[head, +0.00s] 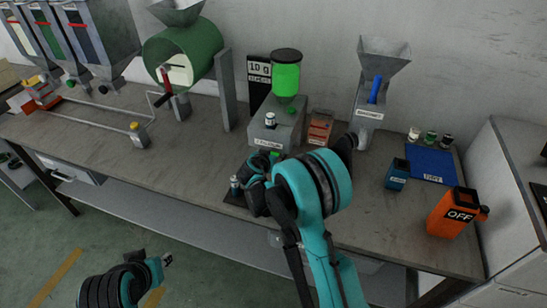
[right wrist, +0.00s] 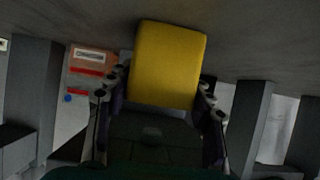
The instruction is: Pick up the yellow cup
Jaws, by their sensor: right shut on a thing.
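The yellow cup (right wrist: 170,65) fills the upper middle of the right wrist view. My right gripper (right wrist: 163,90) has a finger on each side of it and is shut on it. In the head view my right arm reaches over the middle of the bench's front edge. The dark right gripper (head: 257,185) is partly hidden by the arm there, and I cannot make out the cup in it. My left gripper (head: 158,266) is at the bottom left, in front of the bench and over the floor. Its fingers are too small to judge.
The grey bench (head: 200,155) carries a dispenser with a green container (head: 286,78), a hopper machine (head: 372,85), a blue mat (head: 430,163), a small blue box (head: 397,175) and an orange OFF box (head: 455,211). A green drum (head: 195,50) stands at the back left. The front left bench surface is clear.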

